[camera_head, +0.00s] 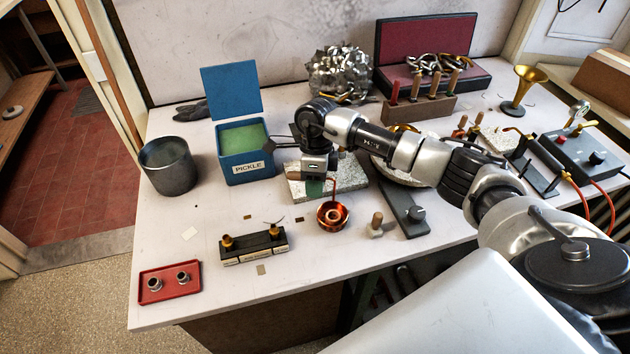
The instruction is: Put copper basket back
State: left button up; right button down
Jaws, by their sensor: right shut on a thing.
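The copper basket (333,216) is a small round copper cup with an upright copper handle, in the middle of the head view. My right gripper (324,180) is above it, pointing down, and is shut on the top of the handle. I cannot tell whether the basket touches the table or hangs just above it. The blue box labelled PICKLE (247,168) stands to the left of the gripper with its lid up and green inside. My left gripper is not in view.
A dark round pot (167,168) stands left of the blue box. A black block with brass fittings (254,247) and a red tray (169,283) are at front left. A speckled slab (345,178) lies behind the basket. A wooden peg (377,224) stands to its right.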

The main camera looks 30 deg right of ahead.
jog(key=shift+f, duration=0.1)
jog(key=c, duration=1)
grip_release()
jog(key=shift+b+v, duration=1.6)
jog(key=shift+v, duration=4.5)
